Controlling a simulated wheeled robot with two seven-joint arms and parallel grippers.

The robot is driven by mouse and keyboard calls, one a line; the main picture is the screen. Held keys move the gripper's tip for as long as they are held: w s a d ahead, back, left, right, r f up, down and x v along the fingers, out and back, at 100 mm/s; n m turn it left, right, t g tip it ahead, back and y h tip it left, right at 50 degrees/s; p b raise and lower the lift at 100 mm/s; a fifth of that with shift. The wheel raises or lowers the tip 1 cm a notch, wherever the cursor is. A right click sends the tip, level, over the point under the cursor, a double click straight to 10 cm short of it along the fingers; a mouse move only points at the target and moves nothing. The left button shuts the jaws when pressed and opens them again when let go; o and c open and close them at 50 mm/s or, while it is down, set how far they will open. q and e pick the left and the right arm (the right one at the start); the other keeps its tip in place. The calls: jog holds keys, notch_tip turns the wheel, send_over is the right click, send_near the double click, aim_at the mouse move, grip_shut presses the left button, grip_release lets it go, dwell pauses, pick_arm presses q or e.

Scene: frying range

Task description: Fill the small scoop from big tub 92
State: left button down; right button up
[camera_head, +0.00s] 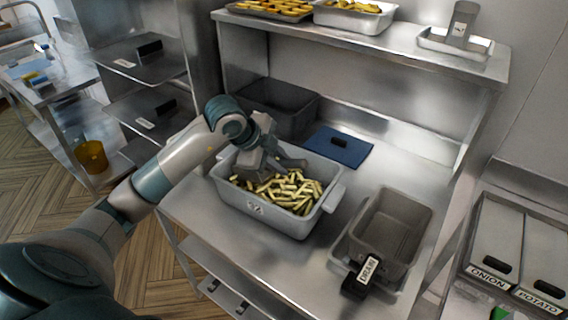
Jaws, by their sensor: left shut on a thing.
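The big tub (290,224) is grey, stands on the steel counter and holds a heap of pale yellow fries (292,192). A small white label on its front is hard to read at this size. My left arm reaches in from the left, and my left gripper (268,158) is over the back left part of the tub. It is shut on a grey thing, likely the small scoop (250,168), low at the fries. Much of the scoop is hidden by the gripper, and I cannot tell whether fries are in it. My right gripper is not in view.
A grey drain container (398,222) stands to the right. A shelf with trays (355,18) overhangs the back. Lidded bins (492,240) are far right.

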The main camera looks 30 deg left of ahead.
aim_at(303, 163)
pick_arm(q)
jog(key=shift+d+r+y+p, duration=0.4)
jog(key=shift+r+p, duration=0.25)
jog(key=shift+p, duration=0.05)
jog(key=shift+d+r+y+p, duration=0.4)
jog(key=shift+r+p, duration=0.2)
jog(key=shift+p, duration=0.1)
jog(key=shift+d+r+m+y+p, duration=0.25)
jog(key=shift+d+r+y+p, duration=0.1)
jog(key=shift+r+p, duration=0.15)
jog(key=shift+d+r+m+y+p, duration=0.25)
jog(key=shift+r+y+p, duration=0.1)
jog(key=shift+r, duration=0.15)
jog(key=shift+d+r+y+p, duration=0.2)
jog(key=shift+d+r+y, duration=0.05)
jog(key=shift+d, duration=0.3)
jog(key=shift+d+r+y+p, duration=0.15)
jog(key=shift+d+r+y, duration=0.1)
jog(key=shift+d, duration=0.25)
jog(key=shift+d+r+y, duration=0.3)
jog(key=shift+d, duration=0.5)
jog(key=shift+s+f, duration=0.1)
jog(key=shift+s, duration=0.05)
